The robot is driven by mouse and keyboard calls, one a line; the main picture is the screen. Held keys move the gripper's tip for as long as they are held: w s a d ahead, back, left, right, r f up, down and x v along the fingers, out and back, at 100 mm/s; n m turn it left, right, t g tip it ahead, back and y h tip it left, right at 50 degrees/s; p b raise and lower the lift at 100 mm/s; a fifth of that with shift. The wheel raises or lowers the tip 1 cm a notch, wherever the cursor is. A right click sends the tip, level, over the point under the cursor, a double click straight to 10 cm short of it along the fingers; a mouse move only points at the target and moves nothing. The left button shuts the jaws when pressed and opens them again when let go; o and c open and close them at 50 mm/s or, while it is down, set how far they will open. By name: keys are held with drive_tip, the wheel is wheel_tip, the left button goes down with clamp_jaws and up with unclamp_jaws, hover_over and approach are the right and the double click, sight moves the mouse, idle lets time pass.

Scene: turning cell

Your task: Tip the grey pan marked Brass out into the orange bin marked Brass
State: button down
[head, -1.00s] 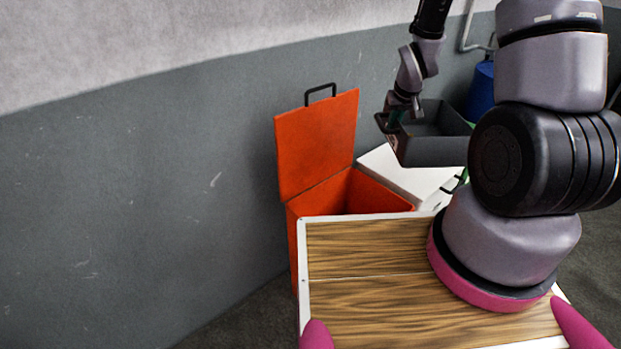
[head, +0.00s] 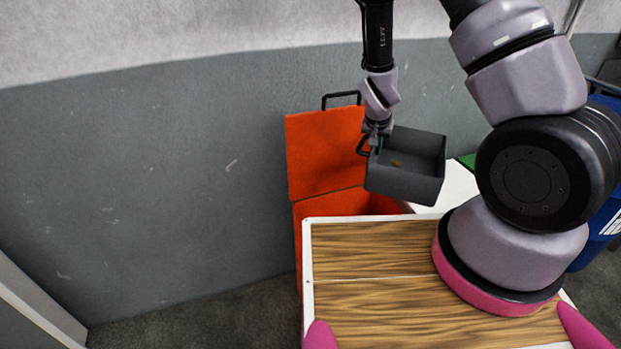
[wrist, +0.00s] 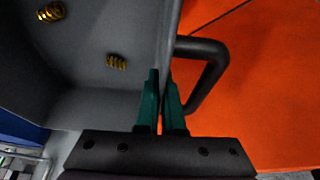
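The grey pan (head: 408,187) hangs in the air in the head view, looking close to level, with a small brass-coloured piece inside. The wrist view shows brass-coloured coils on the pan's floor (wrist: 85,85). My gripper (head: 376,142) is shut on the pan's wall at its left side, beside the black handle (wrist: 208,75). In the wrist view its teal fingertips (wrist: 160,90) sit on both sides of that wall. The orange bin (head: 330,206) has its lid (head: 325,150) raised against the wall. The pan is above and partly in front of the bin's right side. No marking is readable.
A white bin top (head: 452,190) is right of the orange bin, partly hidden by the pan and my arm. A blue bin (head: 600,225) stands at far right. My wood-topped deck fills the foreground. The floor at left is clear.

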drive_tip(key=s+a+f+m+g+h, duration=0.15)
drive_tip(key=a+f+m, duration=0.3)
drive_tip(key=a, duration=0.55)
drive_tip(key=s+a+f+m+g+h, duration=0.15)
drive_tip(key=a+f+m, duration=0.3)
drive_tip(key=a, duration=0.55)
drive_tip(key=w+d+r+g+y, duration=0.1)
drive_tip(key=w+d+g+y, duration=0.1)
drive_tip(key=d+y, duration=0.4)
drive_tip(key=w+d+r+g+y, duration=0.1)
drive_tip(key=d+g+y, duration=0.4)
drive_tip(key=y, duration=1.2)
drive_tip(key=shift+w+d+m, duration=0.3)
drive_tip(key=shift+w+d, duration=0.1)
drive_tip(key=shift+d, duration=0.85)
drive_tip(key=shift+r, duration=0.1)
